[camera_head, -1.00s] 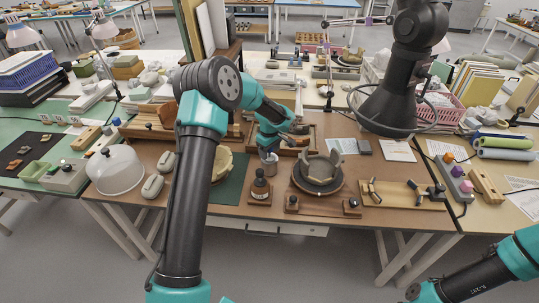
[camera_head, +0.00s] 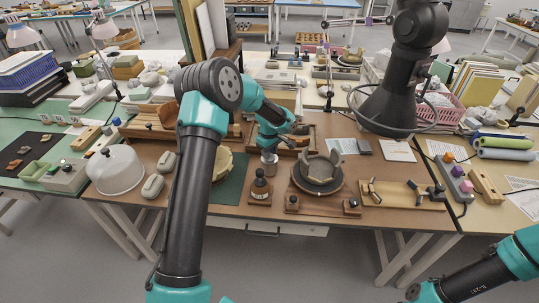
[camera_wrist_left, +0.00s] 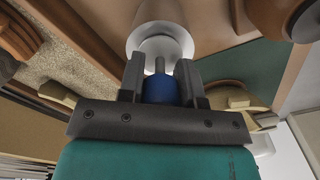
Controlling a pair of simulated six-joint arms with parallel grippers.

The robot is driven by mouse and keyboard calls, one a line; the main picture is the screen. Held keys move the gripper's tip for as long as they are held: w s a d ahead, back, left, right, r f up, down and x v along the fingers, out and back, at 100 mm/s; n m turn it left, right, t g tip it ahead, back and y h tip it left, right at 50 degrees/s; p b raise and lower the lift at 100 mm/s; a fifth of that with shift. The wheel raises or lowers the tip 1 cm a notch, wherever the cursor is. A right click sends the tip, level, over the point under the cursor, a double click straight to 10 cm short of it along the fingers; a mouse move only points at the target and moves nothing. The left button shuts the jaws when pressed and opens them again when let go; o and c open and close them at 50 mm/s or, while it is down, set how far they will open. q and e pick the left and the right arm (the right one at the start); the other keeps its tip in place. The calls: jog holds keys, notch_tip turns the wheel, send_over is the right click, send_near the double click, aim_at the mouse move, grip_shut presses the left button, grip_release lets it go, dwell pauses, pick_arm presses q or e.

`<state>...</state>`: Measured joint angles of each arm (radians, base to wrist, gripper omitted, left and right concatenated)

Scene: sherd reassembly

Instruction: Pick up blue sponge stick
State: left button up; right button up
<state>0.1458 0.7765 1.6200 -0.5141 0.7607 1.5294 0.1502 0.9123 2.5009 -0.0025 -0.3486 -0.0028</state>
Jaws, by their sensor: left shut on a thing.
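The blue sponge stick (camera_wrist_left: 160,89) sits between the two fingers of my left gripper (camera_wrist_left: 160,72) in the left wrist view. The gripper is shut on it. A thin grey shaft shows at its far end, in front of a white cup (camera_wrist_left: 160,30). I cannot tell whether the shaft is inside the cup. In the head view my left gripper (camera_head: 270,149) is just above the same small cup (camera_head: 269,166), and the blue stick cannot be made out there. Only a link of my right arm shows at the lower right; its gripper is out of view.
A dark bottle on a wooden block (camera_head: 260,187) stands just in front of the cup. A round turntable with a partly built vessel (camera_head: 318,175) is to the right. A wooden tray with small tools (camera_head: 404,196) lies farther right. A green mat (camera_head: 230,190) lies left of the bottle.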

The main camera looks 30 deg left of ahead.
pick_arm(q)
jog(key=shift+c, duration=0.2)
notch_tip(320, 180, up, 10)
dwell(0.6)
dwell(0.3)
